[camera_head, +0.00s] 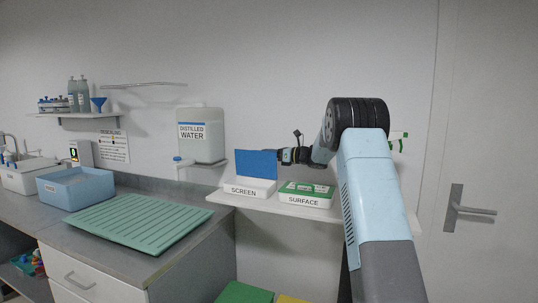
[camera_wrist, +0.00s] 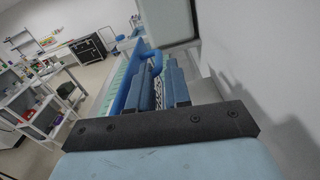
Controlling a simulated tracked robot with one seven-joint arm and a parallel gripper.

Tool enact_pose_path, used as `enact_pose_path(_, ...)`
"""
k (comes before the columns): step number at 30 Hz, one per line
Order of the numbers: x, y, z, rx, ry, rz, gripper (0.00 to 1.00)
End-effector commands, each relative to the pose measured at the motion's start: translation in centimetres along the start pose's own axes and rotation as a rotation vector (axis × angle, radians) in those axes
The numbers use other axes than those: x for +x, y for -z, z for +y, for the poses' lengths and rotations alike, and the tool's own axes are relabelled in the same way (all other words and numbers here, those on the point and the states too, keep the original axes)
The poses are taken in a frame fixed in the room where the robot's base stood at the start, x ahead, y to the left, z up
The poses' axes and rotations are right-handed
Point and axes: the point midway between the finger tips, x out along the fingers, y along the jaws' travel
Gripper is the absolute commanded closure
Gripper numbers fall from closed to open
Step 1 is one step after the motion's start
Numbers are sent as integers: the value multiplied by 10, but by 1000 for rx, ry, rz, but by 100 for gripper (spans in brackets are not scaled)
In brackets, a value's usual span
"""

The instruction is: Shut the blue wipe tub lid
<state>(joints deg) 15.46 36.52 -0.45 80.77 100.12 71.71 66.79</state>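The blue lid (camera_head: 256,163) stands open, upright, on the white wipe tub (camera_head: 248,187) labelled SCREEN, on a wall shelf. My gripper (camera_head: 286,156) is at the lid's right edge, reaching in from the right at about lid height. I cannot tell whether it touches the lid. In the wrist view, blue and grey-blue parts around the fingers (camera_wrist: 160,88) overlap, and a blue loop (camera_wrist: 151,60) shows beyond them.
A white tub (camera_head: 306,200) labelled SURFACE, with its green lid down, stands just right of the blue-lidded tub. A distilled water container (camera_head: 201,148) is on the wall to the left. A green ribbed mat (camera_head: 138,225) and a blue bin (camera_head: 76,190) are on the counter.

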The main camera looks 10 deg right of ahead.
Motion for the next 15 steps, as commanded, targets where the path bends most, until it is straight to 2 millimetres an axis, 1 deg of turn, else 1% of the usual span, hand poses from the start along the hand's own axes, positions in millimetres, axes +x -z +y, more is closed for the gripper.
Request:
enact_pose_path(1, 0, 0, 0, 0, 0, 0, 87)
enact_pose_path(5, 0, 0, 0, 0, 0, 0, 100)
enact_pose_path(15, 0, 0, 0, 0, 0, 0, 100)
